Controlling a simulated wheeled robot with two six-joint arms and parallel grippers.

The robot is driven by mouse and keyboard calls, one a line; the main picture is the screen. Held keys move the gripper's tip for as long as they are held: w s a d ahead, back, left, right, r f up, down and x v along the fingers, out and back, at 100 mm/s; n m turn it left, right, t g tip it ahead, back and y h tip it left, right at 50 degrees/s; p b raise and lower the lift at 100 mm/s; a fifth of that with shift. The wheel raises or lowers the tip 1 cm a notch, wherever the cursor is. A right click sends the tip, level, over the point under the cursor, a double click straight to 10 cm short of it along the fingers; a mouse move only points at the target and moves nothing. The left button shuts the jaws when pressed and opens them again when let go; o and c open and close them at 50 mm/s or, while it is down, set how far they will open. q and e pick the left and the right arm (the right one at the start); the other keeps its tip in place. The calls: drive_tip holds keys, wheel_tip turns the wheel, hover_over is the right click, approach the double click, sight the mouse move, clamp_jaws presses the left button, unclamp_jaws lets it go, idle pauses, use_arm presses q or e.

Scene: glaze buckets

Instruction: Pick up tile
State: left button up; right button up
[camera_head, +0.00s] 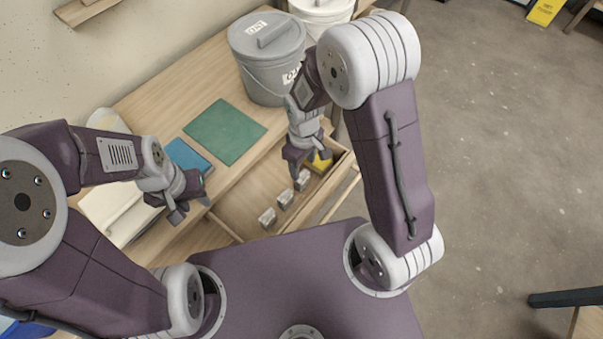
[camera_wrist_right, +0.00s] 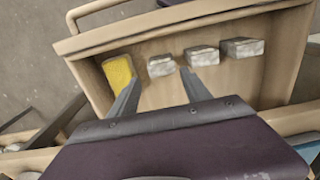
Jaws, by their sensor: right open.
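Several small pale grey-white blocks that look like tiles lie in a row in an open wooden drawer (camera_head: 240,209). Three show in the head view, the nearest tile (camera_head: 267,217), a middle tile (camera_head: 285,198) and a far tile (camera_head: 303,180). A yellow block (camera_wrist_right: 118,72) lies at the row's end. My right gripper (camera_head: 306,168) is open and empty over the drawer. In the right wrist view, one tile (camera_wrist_right: 161,66) shows ahead between its fingertips, apart from them. My left gripper (camera_head: 190,209) is open and empty at the table's front edge.
A grey lidded bucket (camera_head: 262,72) stands on the wooden table, with a white bucket (camera_head: 322,12) behind it. A green sheet (camera_head: 225,131) and a blue flat item (camera_head: 188,158) lie on the table. The drawer walls (camera_wrist_right: 180,25) surround the tiles.

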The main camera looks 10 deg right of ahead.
sight(302, 177)
drive_tip(key=shift+s+a+f, duration=0.25)
drive_tip(key=shift+s, duration=0.2)
drive_tip(key=shift+w+f, duration=0.1)
drive_tip(key=shift+f, duration=0.05)
wheel_tip(302, 177, down, 4)
drive_tip(key=shift+r+b, duration=0.2)
drive_tip(key=shift+b, duration=0.8)
use_arm(q)
drive_tip(key=shift+s+f, duration=0.25)
drive_tip(key=shift+f, duration=0.95)
use_arm(e)
drive_tip(key=shift+w+f, duration=0.1)
drive_tip(key=shift+f, duration=0.1)
use_arm(q)
wheel_tip(302, 177, down, 2)
drive_tip(key=shift+f+b, duration=0.2)
drive_tip(key=shift+b, duration=1.05)
use_arm(e)
wheel_tip(302, 177, down, 5)
drive_tip(key=shift+w+d+f, duration=0.1)
drive_tip(key=shift+w, duration=0.05)
use_arm(q)
drive_tip(key=shift+r, duration=0.1)
use_arm(e)
drive_tip(key=shift+r, duration=0.2)
clamp_jaws()
